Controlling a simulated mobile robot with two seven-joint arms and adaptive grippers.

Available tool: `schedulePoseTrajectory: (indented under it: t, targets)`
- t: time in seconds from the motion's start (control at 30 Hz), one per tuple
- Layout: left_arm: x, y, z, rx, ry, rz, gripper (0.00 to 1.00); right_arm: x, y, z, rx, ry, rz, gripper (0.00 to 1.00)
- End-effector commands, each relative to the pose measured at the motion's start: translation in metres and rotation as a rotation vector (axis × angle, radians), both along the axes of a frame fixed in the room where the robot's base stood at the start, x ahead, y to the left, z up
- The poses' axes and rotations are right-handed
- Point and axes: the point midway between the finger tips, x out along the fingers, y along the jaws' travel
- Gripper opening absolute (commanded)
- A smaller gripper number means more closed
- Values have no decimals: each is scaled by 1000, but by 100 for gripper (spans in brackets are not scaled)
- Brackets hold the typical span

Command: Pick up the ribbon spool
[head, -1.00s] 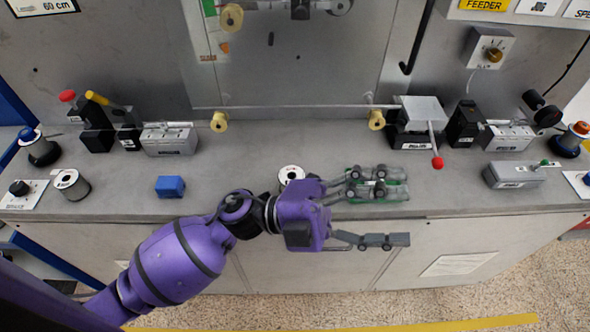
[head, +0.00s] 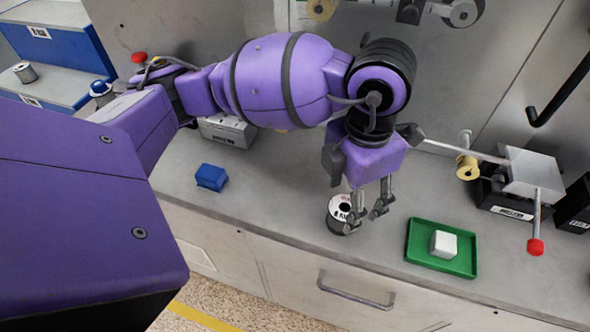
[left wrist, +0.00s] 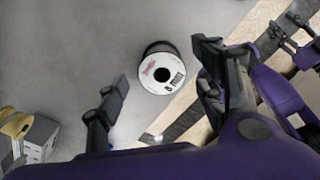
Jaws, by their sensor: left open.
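The spool (head: 341,212), with a white top, dark centre hole and dark sides, stands upright on the grey counter near its front edge. My left gripper (head: 366,215) points down over it in the head view; its fingers partly cover the spool's right side. In the left wrist view the spool (left wrist: 150,78) shows between the two spread fingertips (left wrist: 163,66), with a gap on each side. The left gripper is open and holds nothing. A purple part with dark fingers, probably my right gripper (left wrist: 286,30), shows at the right edge of the left wrist view.
A green tray (head: 425,262) with a white block (head: 443,244) is right of the spool. A blue block (head: 211,177) lies to the left. A metal device with a red-knobbed lever (head: 535,246) stands at right. A drawer handle (head: 355,292) is below the counter edge.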

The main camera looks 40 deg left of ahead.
Motion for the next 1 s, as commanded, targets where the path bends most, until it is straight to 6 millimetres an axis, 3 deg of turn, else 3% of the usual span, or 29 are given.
schedulePoseTrajectory:
  t: [0.3,0.63,1.0]
  targets:
    - [-3,5,-44,-2,3,-1,63,-8,-1,-4,-2,17,-3,40]
    - [-2,5,-50,-3,-1,-2,62,-6,-1,-3,-1,14,-2,40]
    - [-1,5,-49,-3,-2,-3,13,-2,0,1,1,3,-1,40]
